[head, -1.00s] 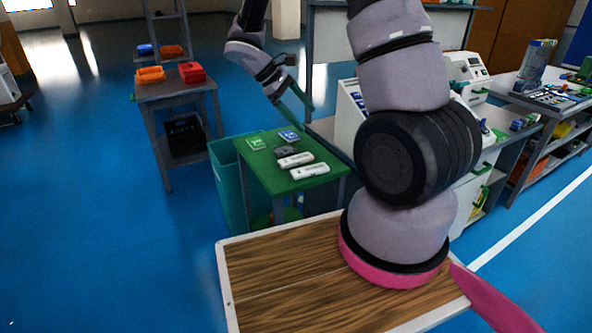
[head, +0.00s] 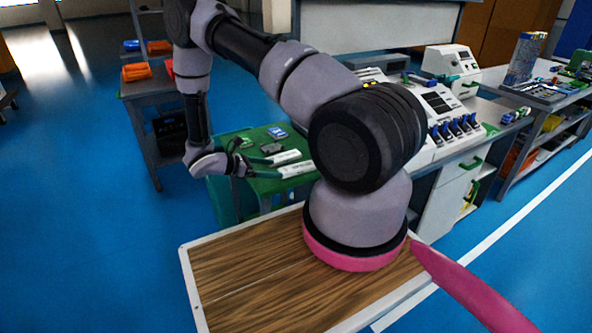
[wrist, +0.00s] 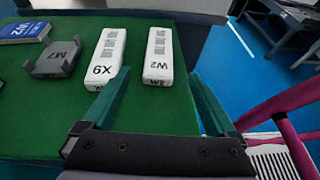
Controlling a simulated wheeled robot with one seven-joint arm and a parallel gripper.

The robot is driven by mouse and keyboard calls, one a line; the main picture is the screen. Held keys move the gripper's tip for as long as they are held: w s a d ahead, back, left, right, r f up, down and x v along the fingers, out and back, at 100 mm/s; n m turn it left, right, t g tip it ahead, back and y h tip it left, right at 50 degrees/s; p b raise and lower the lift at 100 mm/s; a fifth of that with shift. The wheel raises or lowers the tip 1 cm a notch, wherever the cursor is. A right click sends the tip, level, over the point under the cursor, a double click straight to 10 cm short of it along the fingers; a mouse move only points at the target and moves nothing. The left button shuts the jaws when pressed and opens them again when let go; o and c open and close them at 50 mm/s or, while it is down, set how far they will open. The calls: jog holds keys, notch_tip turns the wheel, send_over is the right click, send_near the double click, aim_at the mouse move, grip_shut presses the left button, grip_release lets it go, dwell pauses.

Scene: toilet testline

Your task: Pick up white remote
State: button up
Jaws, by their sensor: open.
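Two long white objects lie side by side on the green tabletop (head: 240,180). One is marked X9 (wrist: 105,58) and the other W2 (wrist: 158,56); either could be the white remote, and I cannot tell which. In the head view the X9 one (head: 285,157) lies behind the W2 one (head: 298,169). My gripper (wrist: 156,76) is open, with its green fingers spread just short of the W2 object's near end. The left finger overlaps the X9 object's near end in the wrist view. In the head view, my gripper (head: 268,166) reaches in from the left, low at the tabletop.
A grey M7 holder (wrist: 55,58) and a blue box (wrist: 25,31) lie left of the white objects. A green box (head: 243,142) lies at the table's far left. The bench with machines (head: 440,110) stands at the right.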

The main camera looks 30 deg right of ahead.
aim_at(289, 169)
jog(key=x, duration=0.6)
jog(key=shift+w+d, duration=0.1)
jog(key=shift+d, duration=0.15)
jog(key=shift+c, duration=0.3)
grip_shut()
